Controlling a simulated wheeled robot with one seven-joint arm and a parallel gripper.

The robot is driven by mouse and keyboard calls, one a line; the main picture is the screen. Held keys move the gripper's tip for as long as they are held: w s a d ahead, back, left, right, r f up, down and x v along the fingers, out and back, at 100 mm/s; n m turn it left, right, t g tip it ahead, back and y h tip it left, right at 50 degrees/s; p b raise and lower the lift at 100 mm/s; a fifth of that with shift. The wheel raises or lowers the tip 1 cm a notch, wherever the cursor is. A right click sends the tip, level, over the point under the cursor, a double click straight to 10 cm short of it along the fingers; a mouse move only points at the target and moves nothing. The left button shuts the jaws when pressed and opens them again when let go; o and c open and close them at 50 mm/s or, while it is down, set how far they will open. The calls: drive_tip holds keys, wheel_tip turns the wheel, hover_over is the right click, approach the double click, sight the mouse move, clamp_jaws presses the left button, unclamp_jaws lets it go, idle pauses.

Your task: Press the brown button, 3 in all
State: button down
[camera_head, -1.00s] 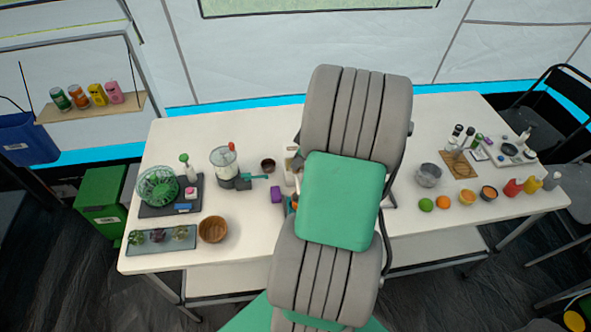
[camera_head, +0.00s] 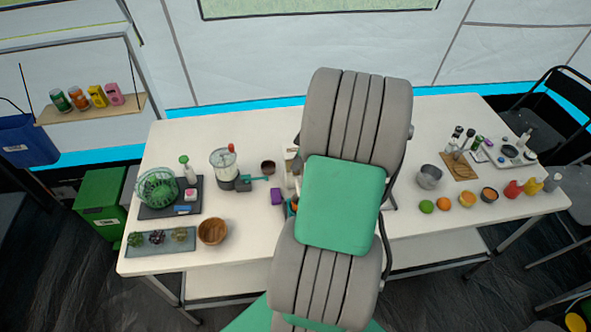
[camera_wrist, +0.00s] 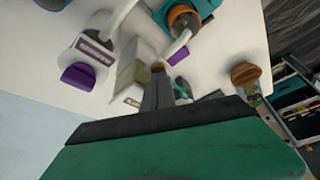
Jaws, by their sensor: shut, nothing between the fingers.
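In the wrist view, a small brown knob-like part, which looks like the brown button (camera_wrist: 158,66), shows at the tip of my gripper (camera_wrist: 157,77). It sits beside a beige block-shaped device (camera_wrist: 132,72). My gripper's fingers are shut and empty, and their tips overlap the brown part in the picture. I cannot tell whether they touch it or are just short of it. In the head view, my arm hides the gripper and the button. Only the left edge of a pale device (camera_head: 291,165) shows beside my arm.
In the head view, a blender (camera_head: 224,168) and wooden bowl (camera_head: 213,231) stand left, fruit (camera_head: 443,202) right.

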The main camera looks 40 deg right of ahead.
drive_tip(key=shift+f, duration=0.25)
idle(0.7)
drive_tip(key=shift+r, duration=0.25)
drive_tip(key=shift+f+b, duration=0.4)
drive_tip(key=shift+b, duration=0.05)
drive_tip(key=shift+r, duration=0.15)
drive_tip(key=shift+r, duration=0.25)
idle(0.5)
drive_tip(key=shift+r+p, duration=2)
drive_tip(key=shift+r, duration=1.1)
drive_tip(key=shift+f, duration=0.1)
